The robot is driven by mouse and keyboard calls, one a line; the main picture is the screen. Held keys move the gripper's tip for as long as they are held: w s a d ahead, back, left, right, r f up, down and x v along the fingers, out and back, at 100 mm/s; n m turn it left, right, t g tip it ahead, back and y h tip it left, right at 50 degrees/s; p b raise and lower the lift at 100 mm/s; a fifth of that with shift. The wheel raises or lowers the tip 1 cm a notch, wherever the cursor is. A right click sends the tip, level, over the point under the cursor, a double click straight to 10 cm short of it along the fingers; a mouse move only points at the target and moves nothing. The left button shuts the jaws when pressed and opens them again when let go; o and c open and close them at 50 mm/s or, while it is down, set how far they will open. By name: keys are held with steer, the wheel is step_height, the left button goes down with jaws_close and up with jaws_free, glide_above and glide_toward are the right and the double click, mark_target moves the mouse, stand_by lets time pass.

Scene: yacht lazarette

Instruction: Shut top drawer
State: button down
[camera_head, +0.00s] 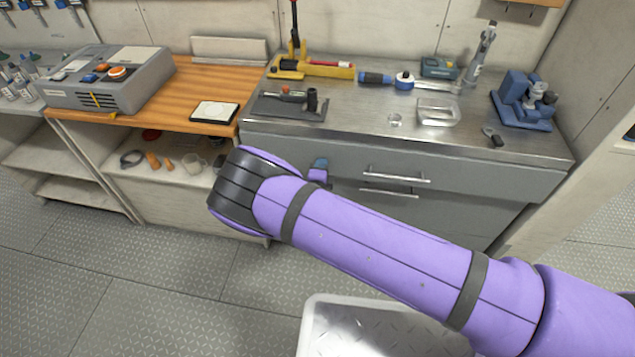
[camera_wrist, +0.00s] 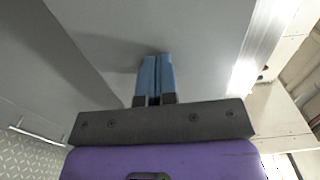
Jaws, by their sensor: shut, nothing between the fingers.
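The grey top drawer (camera_head: 470,183) is in the cabinet under the metal worktop, with a bar handle (camera_head: 397,174) on its front. In the head view its front sits close under the worktop edge; I cannot tell whether a small gap is left. My gripper (camera_head: 320,165) is at the left part of the drawer front, partly hidden behind my purple arm. In the wrist view its blue fingertips (camera_wrist: 154,75) are together and empty, pointing at the grey drawer front (camera_wrist: 200,45), touching or very near it.
A lower drawer handle (camera_head: 390,192) is just below the top drawer. The metal worktop (camera_head: 370,120) holds tools, a clear dish (camera_head: 437,112) and a blue vise (camera_head: 525,100). An open shelf unit (camera_head: 150,190) stands to the left. The patterned floor in front is mostly clear.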

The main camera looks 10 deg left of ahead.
mark_target(324, 156)
steer(key=w, duration=0.4)
steer(key=shift+w+d, duration=0.1)
steer(key=shift+w+r, duration=0.15)
steer(key=shift+w, duration=0.05)
